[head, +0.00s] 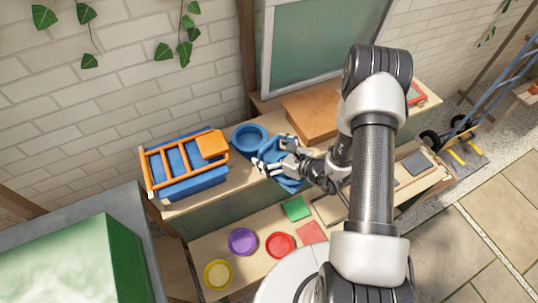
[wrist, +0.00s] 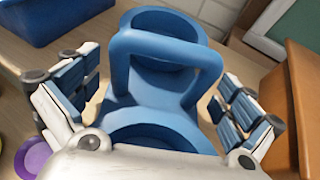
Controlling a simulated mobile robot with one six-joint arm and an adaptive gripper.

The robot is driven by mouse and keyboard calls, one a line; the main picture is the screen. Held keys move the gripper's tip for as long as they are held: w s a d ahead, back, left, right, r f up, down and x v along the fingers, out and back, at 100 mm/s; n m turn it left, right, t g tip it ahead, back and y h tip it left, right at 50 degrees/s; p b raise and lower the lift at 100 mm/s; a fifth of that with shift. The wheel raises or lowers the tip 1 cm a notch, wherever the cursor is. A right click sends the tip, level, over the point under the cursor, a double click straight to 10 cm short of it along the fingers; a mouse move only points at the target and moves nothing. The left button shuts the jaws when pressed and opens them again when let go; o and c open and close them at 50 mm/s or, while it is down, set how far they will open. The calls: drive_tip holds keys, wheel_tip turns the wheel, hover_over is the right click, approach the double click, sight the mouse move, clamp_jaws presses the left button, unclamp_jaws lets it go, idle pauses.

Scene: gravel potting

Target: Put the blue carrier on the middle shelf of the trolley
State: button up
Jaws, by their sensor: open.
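The blue carrier (head: 250,137) stands on the upper wooden ledge, partly covered by my gripper in the head view. In the wrist view the carrier (wrist: 155,70) has two round wells and an arched handle across its middle. My gripper (head: 272,160) is open and empty over the carrier. In the wrist view its fingers (wrist: 155,105) stand on either side of the handle, with gaps to it. The near well is partly hidden by my gripper. I cannot make out a trolley with a middle shelf in either view.
A blue crate (head: 190,186) with an orange slatted frame (head: 163,171) stands left of the carrier. A brown box (head: 312,112) stands to its right. Yellow (head: 217,274), purple (head: 242,241) and red (head: 280,245) round dishes lie below.

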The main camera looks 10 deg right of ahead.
drive_tip(key=shift+w+a+f, duration=0.15)
drive_tip(key=shift+w+a, duration=0.05)
drive_tip(key=shift+c, duration=0.2)
drive_tip(key=c, duration=1.2)
